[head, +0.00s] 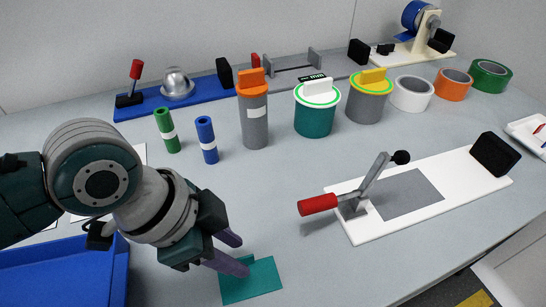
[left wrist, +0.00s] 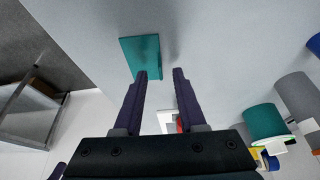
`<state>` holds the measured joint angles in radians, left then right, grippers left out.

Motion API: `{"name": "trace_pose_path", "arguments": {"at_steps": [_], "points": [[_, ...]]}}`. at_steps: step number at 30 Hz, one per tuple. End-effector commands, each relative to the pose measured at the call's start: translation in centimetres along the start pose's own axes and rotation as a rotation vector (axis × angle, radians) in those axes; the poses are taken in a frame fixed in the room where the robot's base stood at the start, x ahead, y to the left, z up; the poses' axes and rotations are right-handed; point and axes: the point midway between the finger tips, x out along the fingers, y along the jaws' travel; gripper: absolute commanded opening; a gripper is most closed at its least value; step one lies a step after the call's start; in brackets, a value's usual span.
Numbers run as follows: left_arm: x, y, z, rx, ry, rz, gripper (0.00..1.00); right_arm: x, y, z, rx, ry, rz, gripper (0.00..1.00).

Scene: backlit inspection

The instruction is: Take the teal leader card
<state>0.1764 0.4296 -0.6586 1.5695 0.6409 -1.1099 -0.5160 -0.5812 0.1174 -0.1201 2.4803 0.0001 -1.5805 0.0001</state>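The teal leader card (head: 262,283) lies flat on the grey table, in front of the left arm in the head view. It also shows in the left wrist view (left wrist: 140,52), beyond the fingertips and towards the left finger. My left gripper (head: 244,256) is open with two purple fingers. In the head view one fingertip overlaps the card's upper left part, and the other is above its far edge. Nothing is between the fingers in the left wrist view (left wrist: 159,72). Contact with the card cannot be told. My right gripper is not in view.
A blue tray (head: 112,265) is at the front left. A white board with a red-handled lever (head: 318,204) stands to the right. Green (head: 166,130) and blue (head: 207,140) cylinders, canisters and tape rolls line the back. The table between card and board is clear.

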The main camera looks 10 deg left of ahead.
Motion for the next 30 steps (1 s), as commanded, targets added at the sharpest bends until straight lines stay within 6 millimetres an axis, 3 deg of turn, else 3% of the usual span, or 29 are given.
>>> {"name": "trace_pose_path", "arguments": {"at_steps": [3,11,22,30], "points": [[1.66,-0.04,0.02,-0.001,0.0,-0.001,0.4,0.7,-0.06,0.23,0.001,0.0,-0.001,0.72],[1.9,-0.05,-0.02,0.001,0.0,-0.002,0.4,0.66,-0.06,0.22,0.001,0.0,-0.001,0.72],[1.88,-0.04,-0.01,0.0,0.0,-0.002,0.01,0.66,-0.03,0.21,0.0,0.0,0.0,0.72],[1.88,-0.04,-0.01,0.0,0.0,-0.002,0.0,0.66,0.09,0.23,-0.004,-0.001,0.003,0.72]]}}
